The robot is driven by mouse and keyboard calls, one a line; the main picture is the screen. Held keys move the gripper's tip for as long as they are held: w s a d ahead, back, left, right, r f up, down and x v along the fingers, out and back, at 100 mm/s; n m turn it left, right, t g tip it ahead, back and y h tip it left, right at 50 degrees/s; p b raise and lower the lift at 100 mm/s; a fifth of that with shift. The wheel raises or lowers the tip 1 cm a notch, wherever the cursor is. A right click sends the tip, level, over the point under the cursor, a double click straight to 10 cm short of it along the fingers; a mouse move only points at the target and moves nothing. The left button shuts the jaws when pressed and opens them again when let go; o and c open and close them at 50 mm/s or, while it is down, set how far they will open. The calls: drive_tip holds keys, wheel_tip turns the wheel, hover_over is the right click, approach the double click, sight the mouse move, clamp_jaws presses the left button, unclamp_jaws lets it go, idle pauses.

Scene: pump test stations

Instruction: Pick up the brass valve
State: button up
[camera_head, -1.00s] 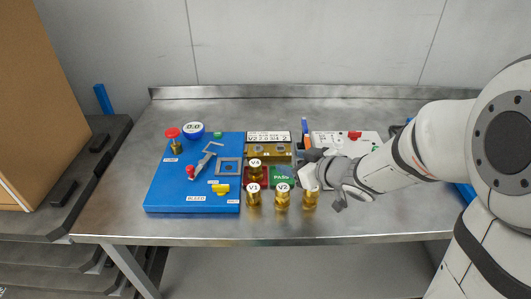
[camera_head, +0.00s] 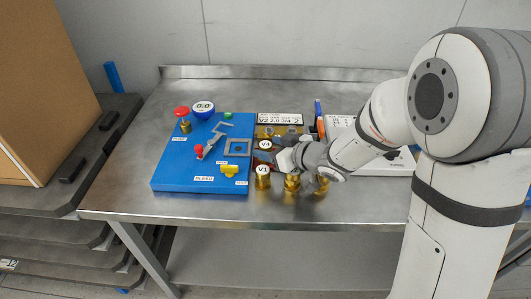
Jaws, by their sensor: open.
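Several brass valves stand near the front edge of the table. The brass valve with a white V1 cap (camera_head: 262,178) is upright and fully visible. A second brass valve (camera_head: 291,184) stands to its right, its top hidden by my gripper. A third brass valve (camera_head: 322,185) stands further right, partly under my wrist. My gripper (camera_head: 284,156) is open, above and behind the row, over the red and green pads area. Another valve there is mostly hidden, with a white cap (camera_head: 265,145) showing just left of my gripper. I cannot tell whether the jaws touch any valve.
A brass-coloured block (camera_head: 268,131) and a label display (camera_head: 281,119) stand behind. A white panel (camera_head: 340,122) lies right, partly behind my arm.

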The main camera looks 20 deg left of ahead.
drive_tip(key=c, duration=1.2)
drive_tip(key=shift+r, duration=0.1)
